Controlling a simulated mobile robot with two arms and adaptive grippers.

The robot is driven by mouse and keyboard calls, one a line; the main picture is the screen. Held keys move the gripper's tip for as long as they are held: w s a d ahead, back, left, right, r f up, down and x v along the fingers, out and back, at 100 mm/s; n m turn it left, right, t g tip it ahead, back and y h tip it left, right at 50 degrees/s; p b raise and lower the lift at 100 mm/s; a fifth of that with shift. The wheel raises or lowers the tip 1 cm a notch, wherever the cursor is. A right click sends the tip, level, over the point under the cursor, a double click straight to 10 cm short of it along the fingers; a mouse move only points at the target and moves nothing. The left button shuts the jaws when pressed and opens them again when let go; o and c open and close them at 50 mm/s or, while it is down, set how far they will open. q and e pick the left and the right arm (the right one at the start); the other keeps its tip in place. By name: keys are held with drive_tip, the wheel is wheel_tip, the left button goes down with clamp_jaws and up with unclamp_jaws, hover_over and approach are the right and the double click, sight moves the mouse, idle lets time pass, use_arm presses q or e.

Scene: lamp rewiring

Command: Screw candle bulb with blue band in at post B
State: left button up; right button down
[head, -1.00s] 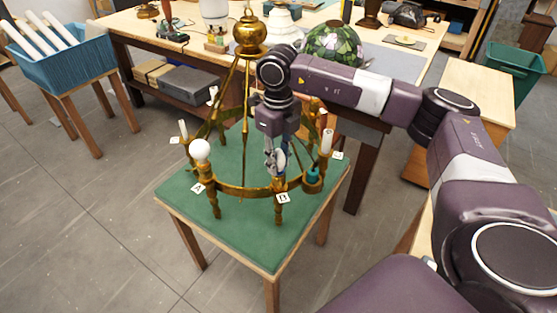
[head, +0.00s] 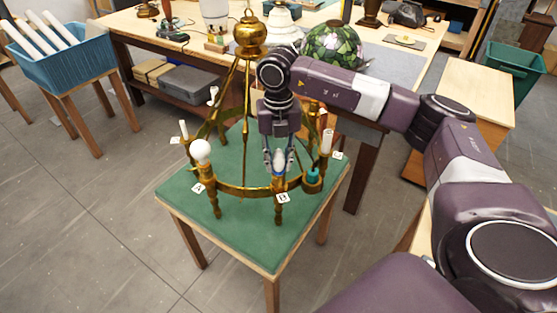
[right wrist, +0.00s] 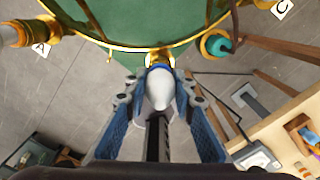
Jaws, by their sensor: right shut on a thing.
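The brass chandelier ring (head: 240,191) stands on a green-topped table. Post B (head: 279,208), at its front, carries the white B label (head: 283,198). My right gripper (head: 279,172) points down over post B and is shut on the pale candle bulb (head: 279,160). In the right wrist view the bulb (right wrist: 160,90) sits between the blue finger pads, in line with a brass part of the post (right wrist: 158,56). My left gripper is not in view.
A white globe bulb (head: 201,150) is at post A, left of B. A teal piece (head: 313,176) and a white candle sleeve (head: 327,142) stand close on the right. A workbench (head: 130,27) with lamps is behind.

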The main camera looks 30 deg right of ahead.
drive_tip(key=m, duration=0.4)
drive_tip(key=shift+m+p, duration=0.3)
drive_tip(key=shift+p, duration=0.05)
drive_tip(key=m, duration=0.3)
drive_tip(key=shift+m+p, duration=0.3)
drive_tip(key=shift+m, duration=0.1)
drive_tip(key=m+p, duration=0.1)
drive_tip(key=m, duration=0.2)
drive_tip(key=shift+m, duration=0.3)
drive_tip(key=m, duration=0.4)
drive_tip(key=shift+p, duration=0.35)
drive_tip(key=c, duration=1.5)
unclamp_jaws()
drive_tip(key=shift+c, duration=0.2)
